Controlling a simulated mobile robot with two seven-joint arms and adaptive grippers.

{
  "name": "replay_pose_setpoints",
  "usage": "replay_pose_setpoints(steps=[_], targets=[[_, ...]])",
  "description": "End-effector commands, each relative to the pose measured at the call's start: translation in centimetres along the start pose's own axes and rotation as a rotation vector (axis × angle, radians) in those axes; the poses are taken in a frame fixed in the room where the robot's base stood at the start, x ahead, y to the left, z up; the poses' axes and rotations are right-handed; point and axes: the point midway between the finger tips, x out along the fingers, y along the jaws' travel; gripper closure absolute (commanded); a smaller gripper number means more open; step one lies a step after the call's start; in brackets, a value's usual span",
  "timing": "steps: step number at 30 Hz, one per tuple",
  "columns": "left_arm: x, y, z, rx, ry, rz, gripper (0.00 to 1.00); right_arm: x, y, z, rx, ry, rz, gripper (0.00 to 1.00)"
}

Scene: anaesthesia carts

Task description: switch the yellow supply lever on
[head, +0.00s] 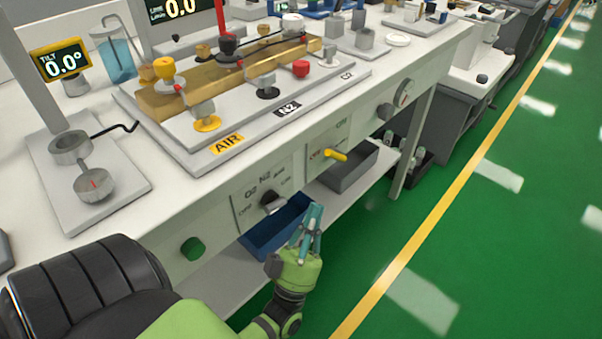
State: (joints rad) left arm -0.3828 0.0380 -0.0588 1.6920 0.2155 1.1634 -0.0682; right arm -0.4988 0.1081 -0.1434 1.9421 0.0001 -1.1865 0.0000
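The yellow lever (336,155) sits on a pale panel on the bench's front face. Its handle points to the right and slightly down in the head view. Small labels beside it are too small to read surely. My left gripper (315,208) is below and to the left of the lever, apart from it, in front of the bench. Its teal fingers point up and meet near the tips, with nothing visible between them. My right gripper is not in view.
A dark lever (272,203) on the neighbouring panel and a green knob (193,248) are left of the yellow lever. A blue bin (262,240) and a grey bin (352,170) sit beneath. A gauge (404,92) is to the right. The green floor (470,230) is clear.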

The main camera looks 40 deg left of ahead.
Motion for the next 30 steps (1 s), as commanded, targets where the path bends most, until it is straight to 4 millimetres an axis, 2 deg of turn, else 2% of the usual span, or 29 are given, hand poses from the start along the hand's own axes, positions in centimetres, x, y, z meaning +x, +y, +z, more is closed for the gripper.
replay_pose_setpoints(steps=[1, 3, 9, 20, 21, 24, 26, 29, 30], targets=[[-1.3, 0.0, 0.1, 0.000, -0.004, -0.001, 1.00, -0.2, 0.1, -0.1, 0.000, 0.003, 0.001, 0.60], [-2.6, 0.0, 0.0, -0.001, -0.004, -0.001, 1.00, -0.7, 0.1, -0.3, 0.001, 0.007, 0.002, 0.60], [-5.0, 0.0, -0.3, -0.002, -0.001, 0.000, 1.00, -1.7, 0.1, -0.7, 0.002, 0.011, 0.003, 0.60], [-5.5, 0.1, -0.5, -0.002, 0.001, 0.000, 1.00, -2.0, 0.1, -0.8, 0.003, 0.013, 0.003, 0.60], [-5.5, 0.1, -0.5, -0.002, 0.001, 0.000, 1.00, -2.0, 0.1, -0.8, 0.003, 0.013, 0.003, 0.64], [-5.4, 0.1, -0.2, -0.003, -0.013, 0.003, 1.00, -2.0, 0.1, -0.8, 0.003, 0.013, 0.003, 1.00], [-5.2, 0.3, 0.5, -0.004, -0.048, 0.009, 1.00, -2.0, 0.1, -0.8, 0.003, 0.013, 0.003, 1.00], [-5.0, 0.8, 2.8, -0.009, -0.169, 0.033, 1.00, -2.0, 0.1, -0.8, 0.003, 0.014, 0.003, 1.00], [-5.0, 1.2, 4.2, -0.010, -0.241, 0.046, 1.00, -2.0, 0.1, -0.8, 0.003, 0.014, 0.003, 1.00]])
